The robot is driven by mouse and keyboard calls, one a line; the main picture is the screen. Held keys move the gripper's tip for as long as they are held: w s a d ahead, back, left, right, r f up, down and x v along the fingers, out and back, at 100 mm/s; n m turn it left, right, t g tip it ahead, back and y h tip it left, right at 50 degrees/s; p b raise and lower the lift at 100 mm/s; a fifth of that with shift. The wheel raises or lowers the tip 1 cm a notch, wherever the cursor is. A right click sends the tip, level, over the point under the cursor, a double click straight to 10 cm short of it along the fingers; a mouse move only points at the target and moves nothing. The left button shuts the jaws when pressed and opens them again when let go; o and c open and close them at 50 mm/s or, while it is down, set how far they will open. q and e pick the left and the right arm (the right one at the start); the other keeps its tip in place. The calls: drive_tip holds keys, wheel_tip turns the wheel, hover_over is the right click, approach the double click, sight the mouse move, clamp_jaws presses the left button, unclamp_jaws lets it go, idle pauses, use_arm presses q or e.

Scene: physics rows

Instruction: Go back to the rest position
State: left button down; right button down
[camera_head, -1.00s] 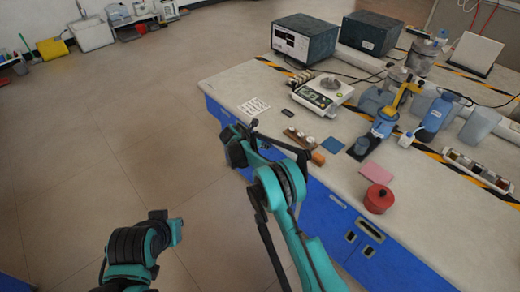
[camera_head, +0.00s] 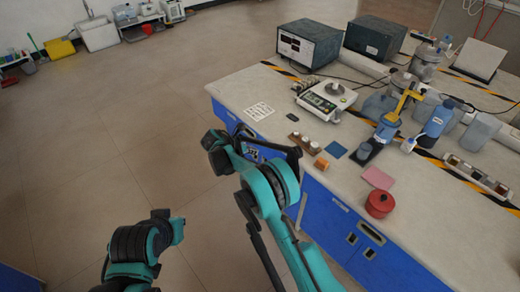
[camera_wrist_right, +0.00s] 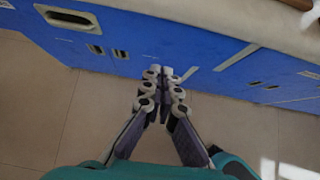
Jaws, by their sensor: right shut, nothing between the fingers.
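My right gripper (camera_wrist_right: 160,76) shows in the right wrist view with its fingertips together and nothing between them. It is in front of the blue cabinet front (camera_wrist_right: 205,45), over the floor; I cannot tell the exact gap. In the head view my right arm reaches up from the bottom along the bench's front left side, and its gripper is small and dark against the cabinet. Part of my left arm shows at the lower left of the head view, over bare floor; its gripper is not visible.
The bench top (camera_head: 240,95) lies just beyond my right arm. Near its edge are an orange block (camera_head: 321,164), a red pot (camera_head: 379,203) and a pink pad (camera_head: 377,177). A scale (camera_head: 328,97) stands further back. The floor (camera_head: 110,140) at left is clear.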

drive_tip(key=shift+v, duration=0.75)
drive_tip(key=s+d+r+m+y, duration=0.2)
drive_tip(key=s+d+r+m, duration=0.3)
drive_tip(key=s+r, duration=0.3)
drive_tip(key=s+d+r+m+y, duration=0.2)
drive_tip(key=s+d+r+m, duration=0.35)
drive_tip(key=r, duration=0.45)
drive_tip(key=s+d+m+t+y, duration=0.1)
drive_tip(key=s+d+m, duration=0.1)
drive_tip(key=s+m, duration=0.5)
drive_tip(key=s+d+m+y, duration=0.2)
drive_tip(key=s+m, duration=0.5)
drive_tip(key=s, duration=1.2)
drive_tip(key=shift+m+t, duration=0.35)
drive_tip(key=shift+t, duration=0.05)
drive_tip(key=shift+d+f, duration=0.1)
drive_tip(key=shift+f, duration=0.05)
